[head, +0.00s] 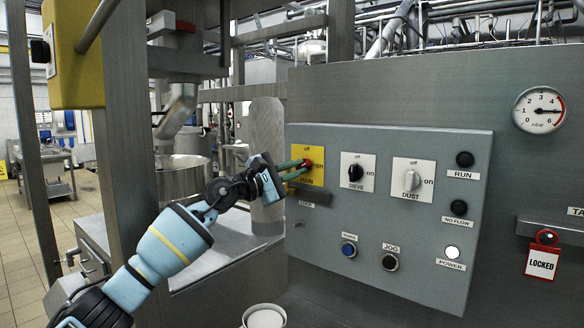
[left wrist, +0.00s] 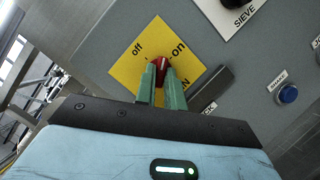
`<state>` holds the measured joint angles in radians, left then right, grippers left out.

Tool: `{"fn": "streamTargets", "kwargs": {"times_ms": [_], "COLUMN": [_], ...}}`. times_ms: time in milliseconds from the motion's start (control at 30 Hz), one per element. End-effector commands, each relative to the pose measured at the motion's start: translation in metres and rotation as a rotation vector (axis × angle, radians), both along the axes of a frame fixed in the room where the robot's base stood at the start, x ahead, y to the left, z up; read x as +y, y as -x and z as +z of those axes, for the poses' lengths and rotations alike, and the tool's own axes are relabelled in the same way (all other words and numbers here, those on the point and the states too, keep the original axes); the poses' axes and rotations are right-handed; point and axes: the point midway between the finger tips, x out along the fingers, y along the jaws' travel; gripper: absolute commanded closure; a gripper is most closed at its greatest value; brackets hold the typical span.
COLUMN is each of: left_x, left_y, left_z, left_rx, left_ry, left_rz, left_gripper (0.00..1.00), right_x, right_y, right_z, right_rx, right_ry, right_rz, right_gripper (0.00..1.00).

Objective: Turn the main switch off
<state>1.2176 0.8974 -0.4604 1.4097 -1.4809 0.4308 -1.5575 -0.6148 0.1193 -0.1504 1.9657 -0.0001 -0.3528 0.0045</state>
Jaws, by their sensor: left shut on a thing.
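The main switch is a red knob (head: 308,163) on a yellow plate (head: 295,153) at the left end of the grey control panel. Its plate reads off at the top and on at the right side. My left gripper (head: 300,170) reaches in from the left, its green fingers shut on the red knob. In the left wrist view the gripper (left wrist: 161,72) has one finger on each side of the red knob (left wrist: 159,61). The knob's pale mark is partly hidden, and I cannot tell surely which word it points to. My right gripper is not in view.
The sieve switch (head: 355,172) and dust switch (head: 411,180) sit to the right. The power lamp (head: 452,252) is lit white; the run lamp (head: 465,159) is dark. A blue button (head: 349,249) sits below. A red padlock tag (head: 542,262) hangs at the far right.

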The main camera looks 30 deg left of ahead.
Motion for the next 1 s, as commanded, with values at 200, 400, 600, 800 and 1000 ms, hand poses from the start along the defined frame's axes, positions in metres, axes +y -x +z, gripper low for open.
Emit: {"fn": "streamTargets", "kwargs": {"times_ms": [200, 400, 600, 800, 1000], "left_x": [-0.0022, -0.003, -0.0049, -0.0062, -0.0071], "left_y": [0.0021, 0.0017, 0.0011, 0.0013, 0.0016], "left_z": [0.0037, 0.0014, -0.0006, -0.0011, -0.0005], "left_rx": [0.009, 0.021, 0.032, 0.046, 0.057], "left_ry": [0.205, 0.363, 0.519, 0.678, 0.83], "left_rz": [-0.003, -0.003, -0.003, -0.006, -0.006], "left_gripper": [1.0, 1.0, 1.0, 1.0, 1.0], "right_x": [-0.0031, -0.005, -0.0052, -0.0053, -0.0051], "right_y": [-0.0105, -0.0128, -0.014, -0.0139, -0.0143], "right_z": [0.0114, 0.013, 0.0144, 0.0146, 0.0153], "right_rx": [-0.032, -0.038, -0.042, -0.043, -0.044], "right_ry": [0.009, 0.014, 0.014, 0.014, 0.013], "right_rz": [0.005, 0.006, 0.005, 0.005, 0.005], "right_gripper": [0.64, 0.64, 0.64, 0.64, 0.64]}}
